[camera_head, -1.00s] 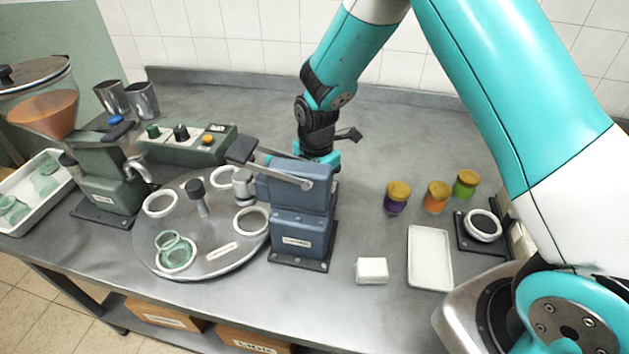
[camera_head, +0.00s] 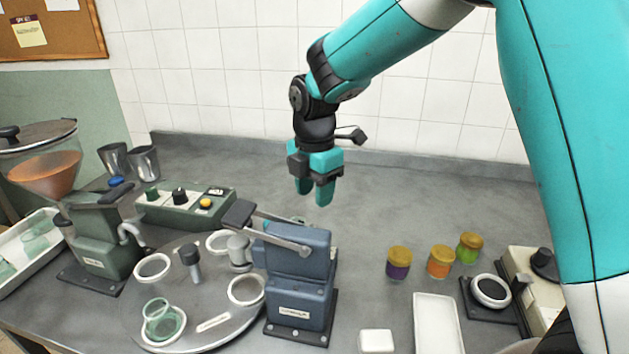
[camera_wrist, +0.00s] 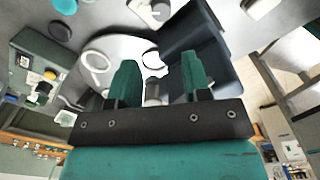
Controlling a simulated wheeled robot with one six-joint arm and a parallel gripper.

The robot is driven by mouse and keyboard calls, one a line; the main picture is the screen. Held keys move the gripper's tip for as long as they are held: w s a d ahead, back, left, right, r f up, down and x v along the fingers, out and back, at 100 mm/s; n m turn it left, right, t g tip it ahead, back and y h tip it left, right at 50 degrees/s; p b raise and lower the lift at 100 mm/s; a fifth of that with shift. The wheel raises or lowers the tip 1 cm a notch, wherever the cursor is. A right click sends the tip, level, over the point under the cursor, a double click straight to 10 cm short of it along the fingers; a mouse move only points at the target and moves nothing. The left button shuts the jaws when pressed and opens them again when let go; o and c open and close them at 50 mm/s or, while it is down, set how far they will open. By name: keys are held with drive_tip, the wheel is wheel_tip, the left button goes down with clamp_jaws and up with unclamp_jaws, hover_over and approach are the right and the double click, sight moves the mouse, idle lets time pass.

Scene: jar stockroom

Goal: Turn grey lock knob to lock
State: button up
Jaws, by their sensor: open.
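My gripper (camera_head: 315,188) is open and empty, fingers pointing down, raised above the bench behind the blue press (camera_head: 300,280). It is apart from the knob, up and to its right in the head view. In the wrist view my two green fingers (camera_wrist: 158,75) stand apart, with the dark press body (camera_wrist: 205,50) beyond them. I cannot clearly pick out the knob there.
The turntable carries white rings and a green glass jar (camera_head: 160,318). The press lever (camera_head: 268,228) stands between my gripper and the turntable. A green control box (camera_head: 185,207), a grinder (camera_head: 100,240) and metal cups are at left. Lidded jars (camera_head: 399,262) stand at right. The back bench is clear.

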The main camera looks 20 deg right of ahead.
drive_tip(key=shift+r, duration=1.35)
drive_tip(key=s+a+r+m+y, duration=0.2)
drive_tip(key=s+m, duration=0.5)
drive_tip(key=s, duration=0.6)
drive_tip(key=s+a+r+m+y, duration=0.1)
drive_tip(key=s+a+m+y, duration=0.1)
drive_tip(key=s+m, duration=0.6)
drive_tip(key=s, duration=0.5)
drive_tip(key=shift+s+a+r, duration=0.15)
drive_tip(key=shift+a+r, duration=0.25)
